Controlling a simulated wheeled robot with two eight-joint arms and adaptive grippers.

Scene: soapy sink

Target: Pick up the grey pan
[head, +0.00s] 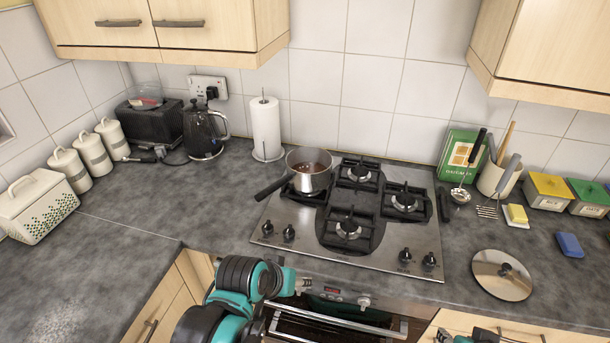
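The grey pan (309,172) sits upright on the back left burner of the hob (285,217). Its black handle (274,188) points toward the lower left, over the hob's left edge. Something brownish shows inside the pan. My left gripper (303,285) is in front of the counter's front edge, below and apart from the pan. Its fingers are too small to tell if open or shut. Part of my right arm's end (476,336) shows at the bottom edge, far from the pan. Its fingertips cannot be made out.
A paper towel roll (265,128) and a black kettle (204,131) stand behind and left of the pan. A lid (502,275) lies right of the hob. Utensils (489,180) and boxes are at the back right.

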